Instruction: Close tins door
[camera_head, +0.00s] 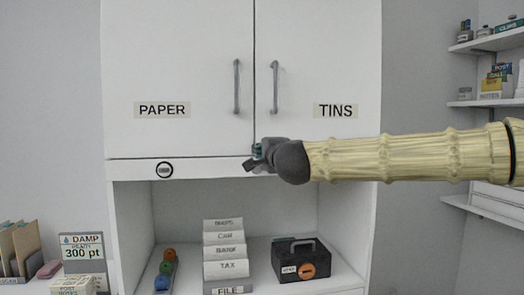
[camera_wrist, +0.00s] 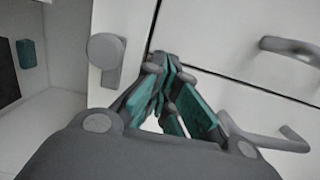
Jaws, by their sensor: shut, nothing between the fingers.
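The white tins door (camera_head: 318,65), with the label TINS (camera_head: 335,111), is the right one of two upper cabinet doors. It looks shut, level with the paper door (camera_head: 180,60); its lower edge is largely hidden by my arm. Its grey upright handle (camera_head: 274,88) is beside the centre seam. My gripper (camera_head: 252,160) is in front of the lower end of that seam, below the handles, with its fingers shut and empty. In the wrist view my gripper (camera_wrist: 165,66) has its teal-padded fingertips close to the seam; I cannot tell whether they touch.
The paper door's handle (camera_head: 236,86) stands left of the seam. The open shelf below holds file dividers (camera_head: 226,268), a black box (camera_head: 301,262) and coloured balls (camera_head: 162,283).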

